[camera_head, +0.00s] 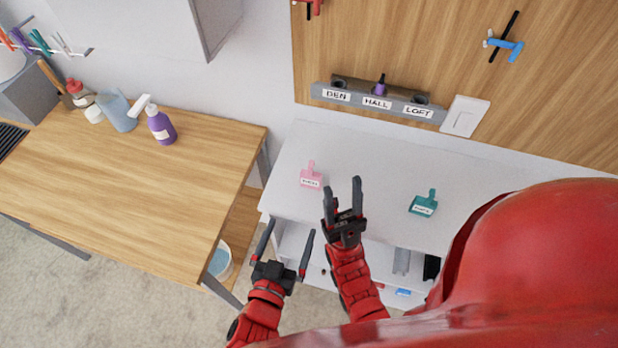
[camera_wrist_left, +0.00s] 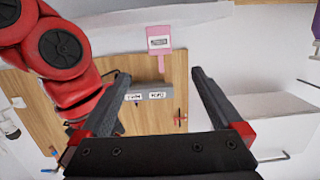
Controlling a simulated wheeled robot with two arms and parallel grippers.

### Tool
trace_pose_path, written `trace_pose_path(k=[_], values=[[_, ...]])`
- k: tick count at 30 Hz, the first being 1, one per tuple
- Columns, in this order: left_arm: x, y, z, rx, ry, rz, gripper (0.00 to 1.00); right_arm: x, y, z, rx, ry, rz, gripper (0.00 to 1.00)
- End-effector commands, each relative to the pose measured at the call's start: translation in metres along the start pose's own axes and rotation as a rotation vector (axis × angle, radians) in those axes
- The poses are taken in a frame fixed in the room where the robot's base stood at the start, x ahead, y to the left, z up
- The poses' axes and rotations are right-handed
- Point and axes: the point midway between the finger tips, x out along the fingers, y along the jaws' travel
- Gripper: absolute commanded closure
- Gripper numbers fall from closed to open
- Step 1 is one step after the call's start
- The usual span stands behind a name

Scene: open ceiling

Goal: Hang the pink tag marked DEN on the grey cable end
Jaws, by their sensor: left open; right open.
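The pink tag (camera_head: 311,179) lies on the white tabletop, with a white label too small to read surely. It also shows in the left wrist view (camera_wrist_left: 158,42), ahead of and between my open fingers. My left gripper (camera_head: 290,228) is open and empty in front of the white table, short of the tag. My right gripper (camera_head: 342,188) is open and empty, right of the pink tag and not touching it. I cannot pick out the grey cable end for sure. A grey holder (camera_head: 366,103) on the wall carries labels DEN, HALL and LOFT; a purple piece stands at HALL.
A teal tag (camera_head: 424,204) lies right on the white table (camera_head: 383,165). A white switch plate (camera_head: 464,117) is beside the holder. A blue clip (camera_head: 506,46) is on the wood panel. Bottles, including a purple one (camera_head: 161,127), stand on the wooden table (camera_head: 110,190) at left.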

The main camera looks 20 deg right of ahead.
Motion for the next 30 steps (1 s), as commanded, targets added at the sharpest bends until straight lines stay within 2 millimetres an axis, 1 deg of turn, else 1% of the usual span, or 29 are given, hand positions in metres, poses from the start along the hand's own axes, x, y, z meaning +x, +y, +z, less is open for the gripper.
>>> trace_pose_path(k=[2, 7, 11, 12, 13, 18, 21, 24, 30], values=[[0.005, 0.000, 0.001, -0.002, 0.000, -0.002, 0.00, -0.005, 0.000, 0.001, 0.000, 0.000, 0.000, 0.50], [0.025, -0.002, 0.002, 0.002, 0.004, -0.005, 0.00, -0.018, -0.001, 0.003, 0.000, 0.000, 0.000, 0.50], [0.051, -0.001, -0.001, 0.003, 0.008, -0.003, 0.00, -0.024, -0.001, 0.004, 0.000, 0.000, 0.000, 0.50], [0.057, -0.001, -0.007, 0.001, 0.004, -0.002, 0.00, -0.012, -0.001, 0.002, 0.000, -0.001, 0.000, 0.50], [0.063, 0.000, -0.007, 0.001, 0.003, -0.002, 0.00, -0.008, 0.000, 0.001, 0.000, 0.000, 0.000, 0.50], [0.094, -0.001, -0.005, 0.001, 0.000, -0.002, 0.00, 0.006, 0.000, -0.001, 0.000, 0.000, 0.000, 0.50], [0.107, 0.000, -0.004, 0.000, 0.002, -0.001, 0.00, 0.011, 0.001, -0.002, 0.000, 0.000, 0.000, 0.50], [0.116, -0.001, -0.003, 0.001, 0.000, -0.002, 0.00, 0.014, 0.001, -0.002, 0.000, 0.000, 0.000, 0.50], [0.125, -0.001, -0.003, -0.001, 0.002, -0.002, 0.00, 0.018, 0.001, -0.003, 0.000, 0.000, 0.000, 0.50]])
